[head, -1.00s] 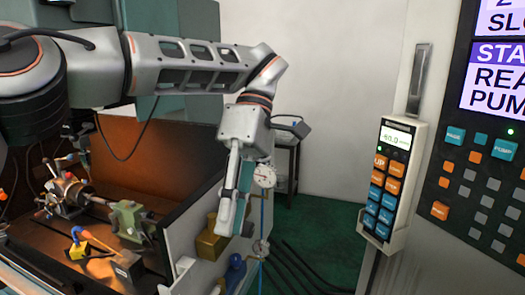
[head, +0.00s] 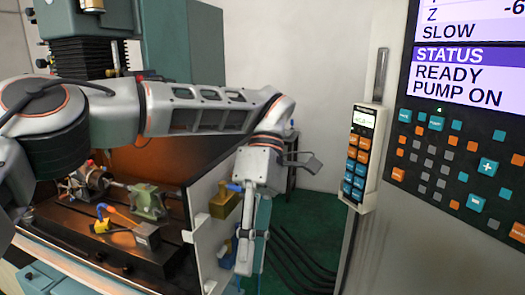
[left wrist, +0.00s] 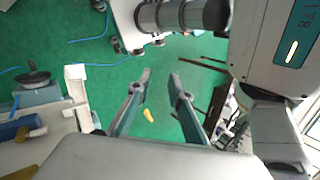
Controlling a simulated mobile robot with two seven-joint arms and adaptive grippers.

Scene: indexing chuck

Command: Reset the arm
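My left arm reaches in from the left across the machine in the head view, and its gripper (head: 250,258) hangs pointing down. It is in front of the tan and blue items on the white side panel. In the left wrist view the two fingers (left wrist: 161,82) stand apart with only green floor between them, so the gripper is open and empty. The indexing chuck (head: 86,180) sits on the machine table at the left, with a green tailstock (head: 147,201) to its right. My right gripper is not seen.
A hand pendant (head: 361,156) hangs on the control cabinet at the right, beside a button panel (head: 466,167) and status screen reading READY, PUMP ON. A white side panel (head: 208,203) edges the machine. A yellow-blue item (head: 101,225) lies on the table. Green floor lies below the gripper.

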